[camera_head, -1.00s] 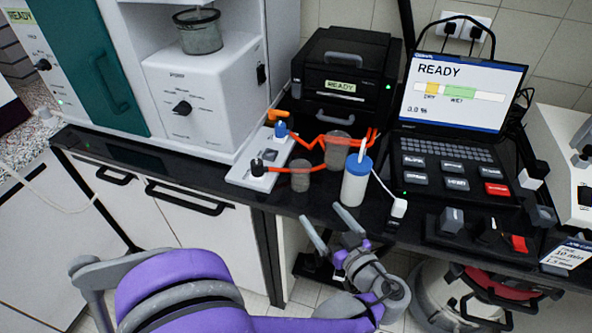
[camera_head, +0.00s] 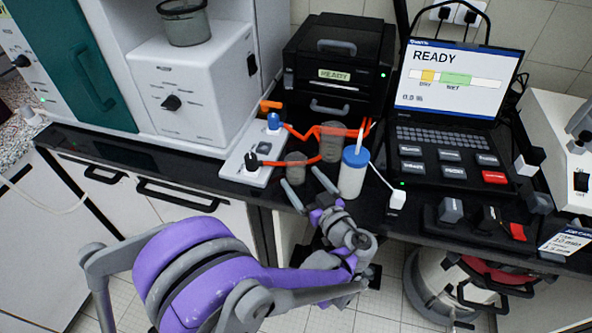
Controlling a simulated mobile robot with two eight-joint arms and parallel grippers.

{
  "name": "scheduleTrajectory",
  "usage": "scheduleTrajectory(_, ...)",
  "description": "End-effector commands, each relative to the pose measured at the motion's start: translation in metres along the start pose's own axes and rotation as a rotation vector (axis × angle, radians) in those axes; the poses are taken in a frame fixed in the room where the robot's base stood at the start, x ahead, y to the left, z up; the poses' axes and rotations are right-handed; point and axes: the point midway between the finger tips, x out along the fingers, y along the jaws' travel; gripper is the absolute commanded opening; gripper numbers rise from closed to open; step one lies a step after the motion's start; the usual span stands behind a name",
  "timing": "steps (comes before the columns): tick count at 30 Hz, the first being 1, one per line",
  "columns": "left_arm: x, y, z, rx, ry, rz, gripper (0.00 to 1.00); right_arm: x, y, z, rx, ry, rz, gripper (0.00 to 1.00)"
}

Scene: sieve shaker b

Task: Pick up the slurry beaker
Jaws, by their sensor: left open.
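Two small grey see-through beakers stand on the black bench in the head view. The front beaker (camera_head: 296,167) is nearest my left gripper, and the rear beaker (camera_head: 332,140) stands behind it to the right. No readable label shows which one holds slurry. A white bottle with a blue lid (camera_head: 353,176) stands just right of them. My left gripper (camera_head: 300,177) is open and empty at the bench's front edge, its two fingers pointing at the front beaker. I cannot tell whether the fingertips touch it. My right gripper is out of view.
Orange tubing (camera_head: 318,132) loops around the beakers from a white panel with knobs (camera_head: 262,155). A black printer-like unit (camera_head: 337,65) stands behind. A laptop reading READY (camera_head: 455,85) is at the right. A white machine (camera_head: 185,95) bounds the left.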

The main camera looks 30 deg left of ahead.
Motion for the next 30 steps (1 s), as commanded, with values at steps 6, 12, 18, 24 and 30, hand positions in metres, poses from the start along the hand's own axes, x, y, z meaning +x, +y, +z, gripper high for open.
scheduleTrajectory(6,0.023,0.0,0.0,0.0,0.0,-0.001,0.98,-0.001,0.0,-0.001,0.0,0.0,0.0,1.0)
scheduleTrajectory(12,0.024,0.0,0.001,0.0,0.0,0.0,0.98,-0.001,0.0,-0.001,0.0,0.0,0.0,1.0)
scheduleTrajectory(18,0.024,0.0,0.0,0.0,0.0,0.0,0.68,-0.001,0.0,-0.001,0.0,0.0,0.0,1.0)
scheduleTrajectory(24,0.024,0.0,0.0,0.0,0.0,0.0,0.32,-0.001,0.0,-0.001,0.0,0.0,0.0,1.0)
scheduleTrajectory(30,0.024,0.0,0.0,0.0,0.0,0.0,0.08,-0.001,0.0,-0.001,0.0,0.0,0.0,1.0)
